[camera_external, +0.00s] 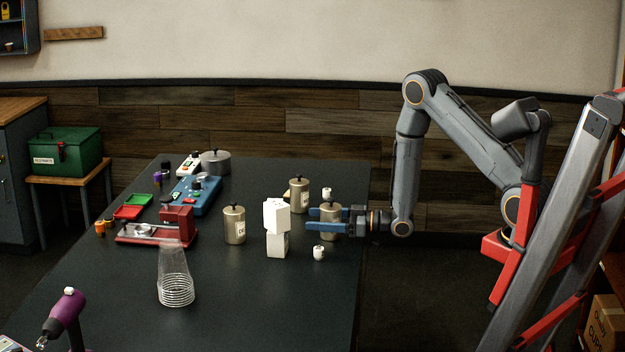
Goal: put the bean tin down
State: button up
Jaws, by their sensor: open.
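Three brass-coloured bean tins with dark-knobbed lids stand upright on the dark table (240,310). One tin (331,237) stands near the table's right edge, at my gripper (312,219). My gripper comes in level from the right, its blue fingers open, one on each side of this tin. The fingers hide its middle; I cannot tell whether either touches it. A second tin (299,196) stands just behind and to the left. A third tin (234,226) stands further left, beyond the white blocks.
White blocks (277,229) stand stacked left of my fingers. Small white cups stand behind (327,194) and in front (319,253) of the tin. A red device (178,218), wire cone (175,285) and blue unit (203,195) occupy the left. The table's front middle is clear.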

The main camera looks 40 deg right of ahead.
jog(key=shift+c, duration=0.4)
jog(key=c, duration=1.3)
jog(key=shift+w, duration=0.1)
